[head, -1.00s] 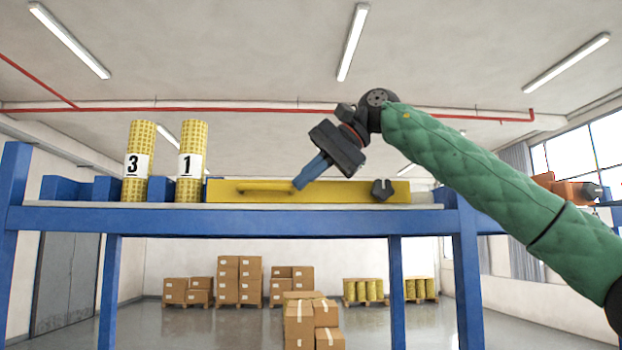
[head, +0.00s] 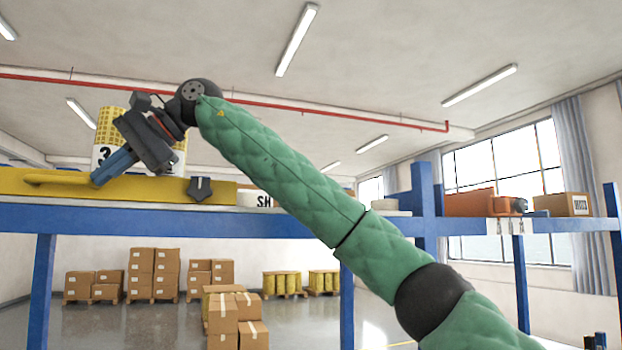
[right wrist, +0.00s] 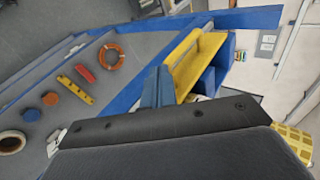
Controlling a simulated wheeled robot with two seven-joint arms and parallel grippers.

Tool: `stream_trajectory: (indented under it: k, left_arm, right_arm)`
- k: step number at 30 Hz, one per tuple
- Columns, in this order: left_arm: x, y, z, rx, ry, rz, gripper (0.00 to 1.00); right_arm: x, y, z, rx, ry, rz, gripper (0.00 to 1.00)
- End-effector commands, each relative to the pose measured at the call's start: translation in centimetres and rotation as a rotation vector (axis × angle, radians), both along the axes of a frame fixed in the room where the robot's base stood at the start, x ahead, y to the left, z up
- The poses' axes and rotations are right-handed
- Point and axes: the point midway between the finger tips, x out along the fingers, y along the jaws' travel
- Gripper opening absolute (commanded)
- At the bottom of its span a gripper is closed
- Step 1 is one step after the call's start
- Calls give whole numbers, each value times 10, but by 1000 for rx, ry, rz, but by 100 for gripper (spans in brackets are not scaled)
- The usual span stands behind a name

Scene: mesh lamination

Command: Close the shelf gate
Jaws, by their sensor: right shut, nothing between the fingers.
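The shelf gate (head: 150,186) is a long yellow bar along the front of the blue shelf, with a bar handle (head: 50,179) and a dark knob (head: 200,189) near its right end. It stands in front of the yellow rolls (head: 112,122) and hides their lower parts. My right gripper (head: 97,180) is shut with nothing between its blue fingers. Its tips are at the right end of the handle; I cannot tell whether they touch. In the right wrist view the fingers (right wrist: 158,86) are beside the yellow gate (right wrist: 207,46). My left gripper is not in view.
The blue shelf beam (head: 270,224) runs across the head view. A white label with "SH" (head: 264,201) shows right of the gate. An orange case (head: 470,203) and a carton (head: 562,204) stand on the right shelf. Cartons (head: 238,320) are stacked on the floor behind.

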Motion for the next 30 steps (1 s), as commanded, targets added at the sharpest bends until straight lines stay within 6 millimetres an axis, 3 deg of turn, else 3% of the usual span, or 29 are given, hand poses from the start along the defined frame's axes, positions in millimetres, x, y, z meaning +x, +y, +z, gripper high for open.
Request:
stream_trajectory:
  k: [3,9,30]
  left_arm:
    - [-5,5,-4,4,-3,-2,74]
    - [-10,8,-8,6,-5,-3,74]
    - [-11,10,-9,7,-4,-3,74]
  right_arm:
    - [-7,22,1,-2,0,1,0]
    - [-12,41,0,-1,1,1,0]
    - [-14,47,-1,-1,0,3,0]
